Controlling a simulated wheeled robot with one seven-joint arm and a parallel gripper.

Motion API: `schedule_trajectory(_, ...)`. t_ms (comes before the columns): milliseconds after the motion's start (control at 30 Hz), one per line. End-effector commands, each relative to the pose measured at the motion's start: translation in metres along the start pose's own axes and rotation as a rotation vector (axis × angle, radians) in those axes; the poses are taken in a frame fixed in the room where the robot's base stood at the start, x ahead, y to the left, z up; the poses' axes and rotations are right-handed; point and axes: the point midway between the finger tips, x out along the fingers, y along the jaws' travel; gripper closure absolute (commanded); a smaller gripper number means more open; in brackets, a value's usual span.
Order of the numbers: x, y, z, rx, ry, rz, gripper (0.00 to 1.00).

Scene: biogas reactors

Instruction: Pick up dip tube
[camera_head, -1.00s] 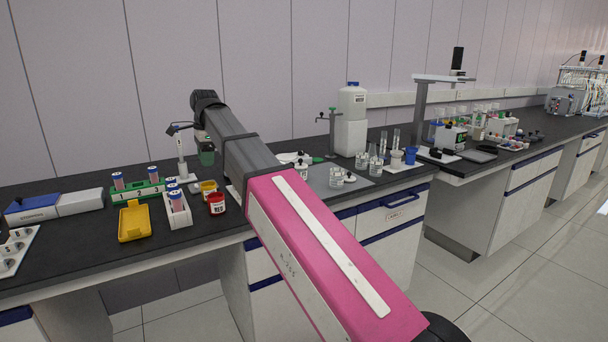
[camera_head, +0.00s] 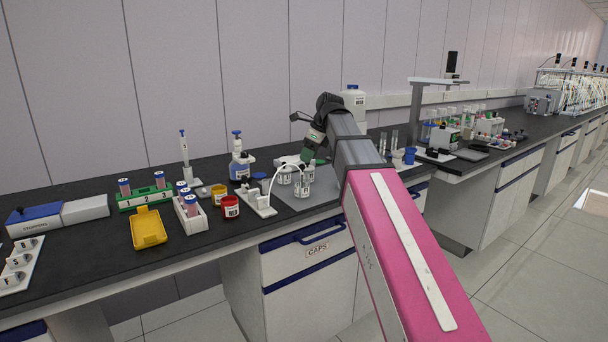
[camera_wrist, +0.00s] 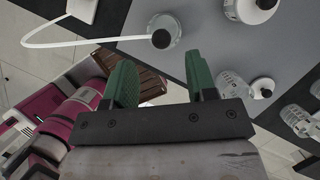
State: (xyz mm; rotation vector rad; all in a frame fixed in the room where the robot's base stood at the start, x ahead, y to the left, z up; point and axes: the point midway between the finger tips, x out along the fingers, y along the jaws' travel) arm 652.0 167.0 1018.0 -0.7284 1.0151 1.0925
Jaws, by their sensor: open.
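The tube also shows in the wrist view (camera_wrist: 85,43), ending at a dark round top on a bottle (camera_wrist: 165,28). My gripper (camera_head: 312,150) is above the mat, near the bottles. In the wrist view its two green fingers (camera_wrist: 162,78) are apart with nothing between them. The bottle with the tube lies just beyond the fingertips in that view. The lower part of the tube is hidden.
A red cup (camera_head: 230,207), a white tube rack (camera_head: 190,214) and a blue-topped dispenser bottle (camera_head: 238,160) stand to the left. The bench's front edge is close below the mat.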

Motion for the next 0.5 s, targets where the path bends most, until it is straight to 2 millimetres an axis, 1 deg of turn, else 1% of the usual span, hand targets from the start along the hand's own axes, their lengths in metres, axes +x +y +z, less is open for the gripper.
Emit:
schedule_trajectory(33,0.008,0.001,0.000,-0.001,0.000,0.000,0.48)
schedule_trajectory(100,0.015,0.000,0.000,-0.001,0.001,0.000,0.48)
schedule_trajectory(367,0.031,-0.001,0.000,-0.002,0.001,0.000,0.48)
schedule_trajectory(500,0.050,-0.003,-0.002,-0.002,0.002,0.002,0.48)
